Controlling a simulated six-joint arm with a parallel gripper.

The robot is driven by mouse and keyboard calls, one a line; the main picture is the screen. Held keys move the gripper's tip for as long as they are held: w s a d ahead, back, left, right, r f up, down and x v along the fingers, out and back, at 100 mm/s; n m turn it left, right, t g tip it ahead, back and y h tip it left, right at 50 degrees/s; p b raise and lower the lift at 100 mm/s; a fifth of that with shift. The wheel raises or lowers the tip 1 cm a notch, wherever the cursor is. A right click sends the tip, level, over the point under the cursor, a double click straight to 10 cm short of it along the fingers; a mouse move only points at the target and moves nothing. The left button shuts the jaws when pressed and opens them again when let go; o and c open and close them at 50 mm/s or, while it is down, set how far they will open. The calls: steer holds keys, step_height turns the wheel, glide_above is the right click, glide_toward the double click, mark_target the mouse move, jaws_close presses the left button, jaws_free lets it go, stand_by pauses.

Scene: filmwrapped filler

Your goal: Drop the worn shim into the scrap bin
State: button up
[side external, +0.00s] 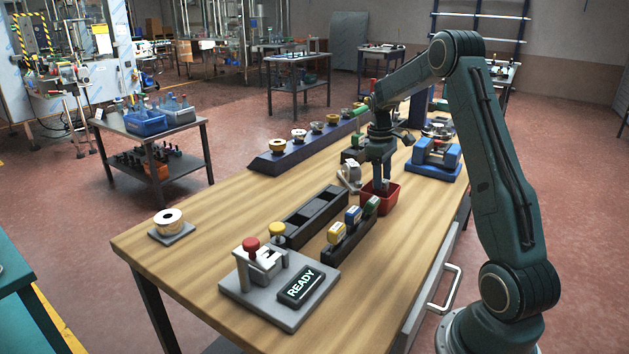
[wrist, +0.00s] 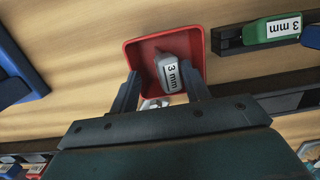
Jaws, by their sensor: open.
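The red scrap bin (side external: 366,200) stands on the wooden table, and it also shows in the wrist view (wrist: 133,50). A grey shim marked "3 mm" (wrist: 168,72) lies tilted inside the bin's outline in the wrist view. My gripper (side external: 381,186) points down over the bin, its fingertips reaching to or just inside the rim. In the wrist view my gripper (wrist: 162,82) is open, with one finger on each side of the shim and a gap beside it. The bin wall hides the shim in the side view.
A black rack (side external: 350,240) beside the bin holds yellow, blue and green blocks. A slotted black tray (side external: 310,217) lies left of it. A blue fixture (side external: 434,160) stands behind the bin to the right. A panel reading READY (side external: 301,286) is at the front.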

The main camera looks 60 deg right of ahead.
step_height(320, 180, up, 12)
steer(key=w, duration=0.1)
steer(key=shift+w+r, duration=0.2)
steer(key=shift+w, duration=0.05)
stand_by(0.8)
steer(key=s+a+r+t+h, duration=0.1)
steer(key=s+a+r+t, duration=0.2)
steer(key=a, duration=0.6)
steer(key=s+a+r+h, duration=0.15)
steer(key=a+r, duration=0.35)
steer(key=a, duration=0.5)
steer(key=s+a+f+t+y, duration=0.1)
steer(key=s+a+f+t, duration=0.1)
steer(key=s+a, duration=0.5)
steer(key=s+a+f+t+y, duration=0.1)
steer(key=s+a+f+t, duration=0.1)
steer(key=s+a, duration=0.5)
steer(key=shift+s+a+f, duration=0.2)
steer(key=shift+a+f, duration=0.45)
steer(key=shift+f, duration=0.15)
steer(key=shift+y, duration=0.25)
